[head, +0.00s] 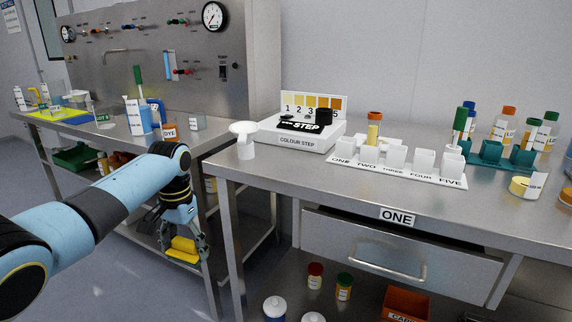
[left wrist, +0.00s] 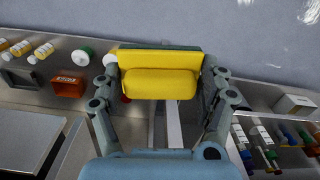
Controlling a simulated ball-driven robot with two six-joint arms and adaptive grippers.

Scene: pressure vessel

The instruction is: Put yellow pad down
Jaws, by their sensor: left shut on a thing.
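The yellow pad (left wrist: 160,75) is a soft-looking yellow block between the two fingers of my left gripper (left wrist: 162,90) in the left wrist view. In the head view the pad (head: 183,249) hangs low, in the gap between the two steel benches and below the level of their tops. My left gripper (head: 184,240) is shut on it and points downward. The pad touches no bench surface that I can see. My right gripper is not in view.
The right bench (head: 270,180) holds a colour step box (head: 297,140), a row of white cups (head: 396,157) and a white funnel (head: 245,140). The left bench (head: 85,125) carries bottles and a yellow tray (head: 55,113). Lower shelves hold jars and an orange bin (head: 405,303).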

